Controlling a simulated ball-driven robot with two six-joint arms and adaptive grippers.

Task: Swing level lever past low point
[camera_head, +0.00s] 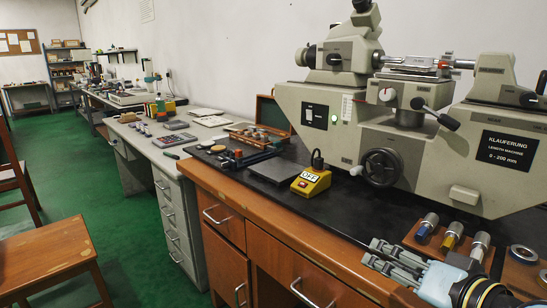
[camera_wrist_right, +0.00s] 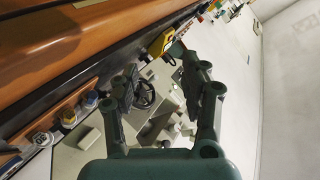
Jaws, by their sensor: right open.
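The level lever (camera_head: 435,113), a dark arm with a black knob, sits on the front of the grey-beige length machine (camera_head: 350,112). It slants down to the right from its pivot. My right gripper (camera_head: 373,253) is low at the right, over the front of the bench and well below the lever, not touching it. Its two fingers are apart and empty. In the right wrist view the open fingers (camera_wrist_right: 163,88) frame the machine with its black handwheel (camera_wrist_right: 145,94); I cannot clearly pick out the lever there. My left gripper is not in view.
A yellow switch box (camera_head: 311,182) stands on the black bench top left of the machine. A wooden block with several coloured-band cylinders (camera_head: 452,238) is just behind my right gripper. Rings (camera_head: 523,253) lie at the far right. The handwheel (camera_head: 380,167) juts forward below the lever.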

